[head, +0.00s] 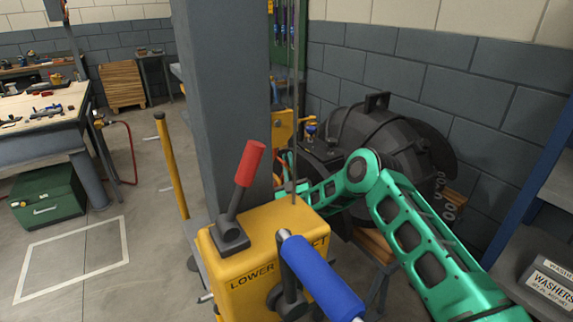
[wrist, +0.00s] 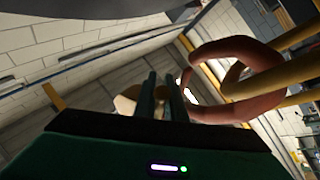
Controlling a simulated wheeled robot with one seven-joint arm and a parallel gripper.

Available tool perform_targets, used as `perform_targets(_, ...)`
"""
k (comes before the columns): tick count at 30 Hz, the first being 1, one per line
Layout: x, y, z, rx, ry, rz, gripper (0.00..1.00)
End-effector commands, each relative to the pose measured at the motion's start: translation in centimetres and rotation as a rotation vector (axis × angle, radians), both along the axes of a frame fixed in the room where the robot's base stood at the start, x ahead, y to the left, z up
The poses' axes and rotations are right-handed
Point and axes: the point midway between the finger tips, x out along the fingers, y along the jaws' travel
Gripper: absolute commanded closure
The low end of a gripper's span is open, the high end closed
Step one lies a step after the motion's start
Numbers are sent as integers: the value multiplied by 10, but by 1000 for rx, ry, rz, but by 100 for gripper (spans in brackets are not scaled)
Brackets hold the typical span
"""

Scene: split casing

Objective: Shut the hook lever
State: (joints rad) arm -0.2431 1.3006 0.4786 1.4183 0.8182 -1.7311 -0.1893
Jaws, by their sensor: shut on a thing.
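My gripper (wrist: 161,93) shows in the wrist view as two dark green fingers close together. A tan, rounded piece (wrist: 125,104) shows beside and between them, mostly hidden by the fingers. It seems to be the handle of the hook lever, but its link to the rest is hidden. To the right, a thick reddish-brown hook (wrist: 211,113) curves near yellow bars (wrist: 289,94), close to the fingers. In the head view, the black casing (head: 365,150) stands by the wall. My green arm reaches left in front of it, and my gripper is hidden there behind the yellow control box.
The yellow control box (head: 258,247), with a red-handled lever (head: 250,165) and a blue-handled lever (head: 322,278), stands in front. A grey column (head: 222,100) rises behind it. A yellow post (head: 171,163) stands left. A blue shelf rack (head: 550,195) is at right.

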Motion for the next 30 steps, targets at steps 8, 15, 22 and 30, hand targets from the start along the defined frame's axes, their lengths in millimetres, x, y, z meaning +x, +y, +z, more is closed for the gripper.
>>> perform_targets(8,-1,0,-4,-3,7,0,82)
perform_targets(15,-2,0,-4,-1,5,0,82)
perform_targets(22,-26,-7,-20,1,10,-1,82)
perform_targets(30,-68,-16,-46,-1,9,0,82)
